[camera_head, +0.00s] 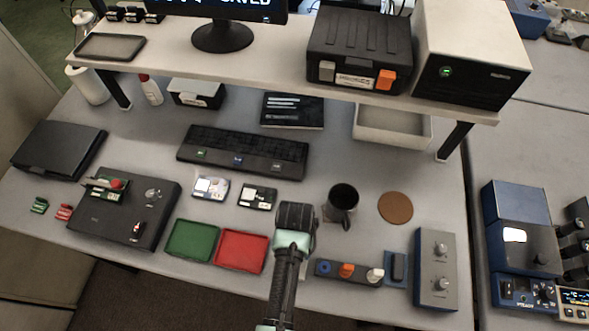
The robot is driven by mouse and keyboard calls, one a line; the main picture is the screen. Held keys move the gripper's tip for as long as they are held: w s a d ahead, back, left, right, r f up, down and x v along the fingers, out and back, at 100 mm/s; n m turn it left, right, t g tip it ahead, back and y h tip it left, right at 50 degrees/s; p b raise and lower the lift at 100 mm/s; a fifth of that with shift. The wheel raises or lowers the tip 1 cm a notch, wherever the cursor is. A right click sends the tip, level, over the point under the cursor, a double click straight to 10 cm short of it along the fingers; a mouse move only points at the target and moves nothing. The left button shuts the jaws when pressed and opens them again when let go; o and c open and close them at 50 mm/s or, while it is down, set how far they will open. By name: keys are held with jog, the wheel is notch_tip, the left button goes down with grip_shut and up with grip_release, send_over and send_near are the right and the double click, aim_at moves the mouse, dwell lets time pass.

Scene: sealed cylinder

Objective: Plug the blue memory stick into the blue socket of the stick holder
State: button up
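My gripper (296,214) hangs over the front middle of the desk, just right of the red tray. It is seen from above and behind, and its fingertips are hidden, so I cannot tell whether it is open or holds anything. A long black keyboard-like unit (243,150) at the desk's middle has small green, blue and pale marks along its front; I cannot tell if it is the stick holder. A dark strip (358,274) right of my gripper carries a blue round part (323,267), an orange part and a white part. I cannot clearly identify the blue memory stick.
A green tray (191,240) and a red tray (241,251) lie left of my gripper. A dark mug (342,203) and brown coaster (395,207) stand to the right. A grey knob box (436,268) is farther right. A raised shelf (280,83) spans the back.

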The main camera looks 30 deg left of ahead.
grip_shut()
dwell(0.3)
dwell(1.1)
jog(key=shift+r, duration=0.1)
jog(key=shift+r+p, duration=2.9)
jog(key=shift+p, duration=0.25)
